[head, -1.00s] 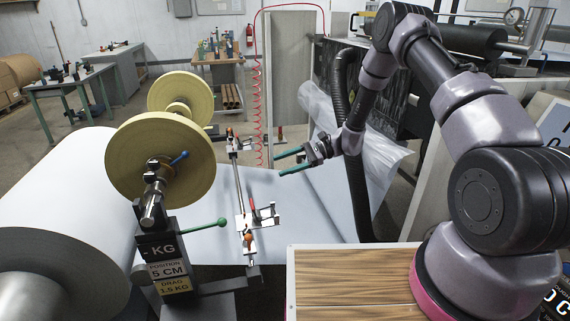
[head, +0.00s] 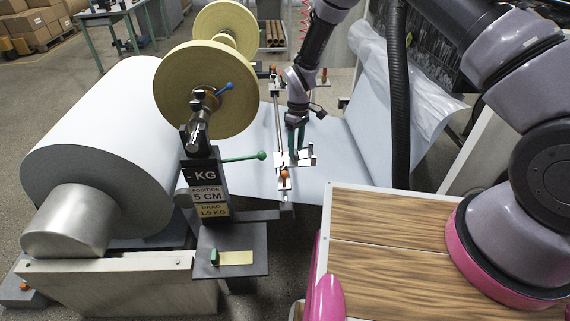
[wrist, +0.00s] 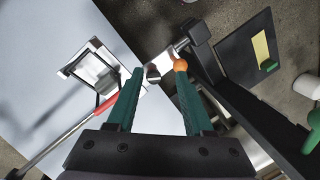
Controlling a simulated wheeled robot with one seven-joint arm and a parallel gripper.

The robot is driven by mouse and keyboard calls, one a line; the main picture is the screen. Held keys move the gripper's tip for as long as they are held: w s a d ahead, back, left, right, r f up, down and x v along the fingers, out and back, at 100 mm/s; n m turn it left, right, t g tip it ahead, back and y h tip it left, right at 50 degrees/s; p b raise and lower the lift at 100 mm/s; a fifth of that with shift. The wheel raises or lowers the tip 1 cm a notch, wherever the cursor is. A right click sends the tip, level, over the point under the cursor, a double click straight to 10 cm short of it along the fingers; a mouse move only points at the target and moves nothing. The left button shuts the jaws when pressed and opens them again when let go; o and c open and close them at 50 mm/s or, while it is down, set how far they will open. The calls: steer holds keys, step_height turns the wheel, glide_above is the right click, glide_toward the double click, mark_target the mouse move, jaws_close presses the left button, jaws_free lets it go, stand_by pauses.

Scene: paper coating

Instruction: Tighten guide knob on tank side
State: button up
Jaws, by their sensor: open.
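The small orange guide knob (head: 284,173) sits at the near end of the metal guide rail (head: 277,113), on the tank side. In the wrist view the orange knob (wrist: 181,65) shows at the tip of the right finger, overlapping it in the picture; I cannot tell whether they touch. My gripper (head: 297,140) points down over the guide, just beyond the knob. Its green fingers (wrist: 159,76) are apart with nothing held between them. A bracket with a red handle (wrist: 92,108) lies left of the fingers in the wrist view.
A large white paper roll (head: 105,135) and yellow tape rolls (head: 203,88) stand to the left. A green lever (head: 243,158) reaches toward the guide. A dark plate (head: 230,250) lies in front. A wood-topped surface (head: 385,230) is at right, and a black hose (head: 399,100) behind.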

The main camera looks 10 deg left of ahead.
mark_target(283, 167)
steer(key=w+a+n+t, duration=0.1)
steer(key=a+n+t, duration=0.1)
steer(key=a+n, duration=0.25)
steer(key=shift+m, duration=0.35)
step_height(283, 167, down, 11)
steer(key=shift+r, duration=0.2)
jaws_close()
